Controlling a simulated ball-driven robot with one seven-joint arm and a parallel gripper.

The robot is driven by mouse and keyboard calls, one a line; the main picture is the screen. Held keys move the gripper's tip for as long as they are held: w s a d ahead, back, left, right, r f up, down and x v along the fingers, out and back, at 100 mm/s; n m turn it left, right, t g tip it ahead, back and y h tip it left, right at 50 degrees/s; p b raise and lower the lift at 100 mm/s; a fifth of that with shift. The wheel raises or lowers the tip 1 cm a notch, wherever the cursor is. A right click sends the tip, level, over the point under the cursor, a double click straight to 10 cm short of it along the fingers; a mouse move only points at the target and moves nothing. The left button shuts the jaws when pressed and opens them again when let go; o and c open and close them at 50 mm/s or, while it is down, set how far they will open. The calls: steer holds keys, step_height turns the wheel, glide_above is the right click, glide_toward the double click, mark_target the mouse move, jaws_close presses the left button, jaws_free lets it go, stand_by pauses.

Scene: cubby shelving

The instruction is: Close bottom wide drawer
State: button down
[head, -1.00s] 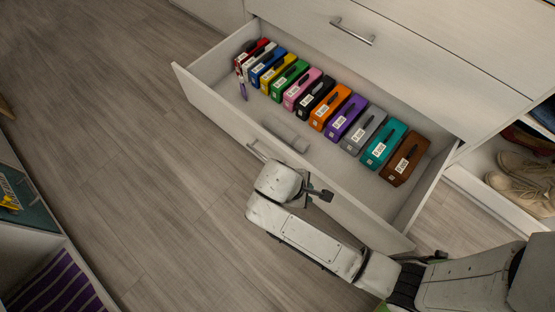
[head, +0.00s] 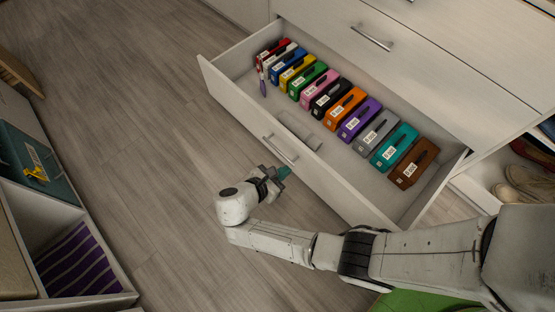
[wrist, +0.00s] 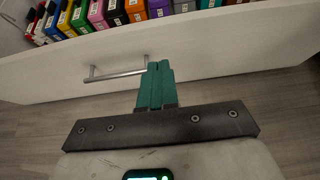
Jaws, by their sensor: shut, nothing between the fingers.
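The bottom wide drawer is open, and its white front panel (head: 318,178) faces my arm in the head view. Its metal handle (head: 280,149) is on the outer face and also shows in the wrist view (wrist: 116,73). A row of coloured label-bearing cases stands inside. My gripper (head: 282,172) is outside the drawer, low in front of the front panel and near the handle. In the wrist view my gripper's teal fingers (wrist: 158,68) are together, empty, just right of the handle and pointing at the panel. Whether the fingertips touch the panel I cannot tell.
A closed drawer (head: 385,60) with a handle is above. Shoes (head: 522,182) sit in an open cubby at right. Cubby shelving (head: 60,225) with a purple striped item stands at lower left. The wooden floor between is clear.

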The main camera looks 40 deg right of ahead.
mark_target(308, 155)
steer(key=b+x, duration=0.1)
steer(key=x, duration=0.1)
steer(key=r+b+x, duration=0.1)
steer(key=x, duration=0.5)
steer(key=shift+d+r+b, duration=0.15)
steer(key=shift+d+b, duration=0.25)
steer(key=shift+d, duration=0.05)
steer(key=shift+d+r, duration=0.1)
steer(key=shift+d, duration=0.25)
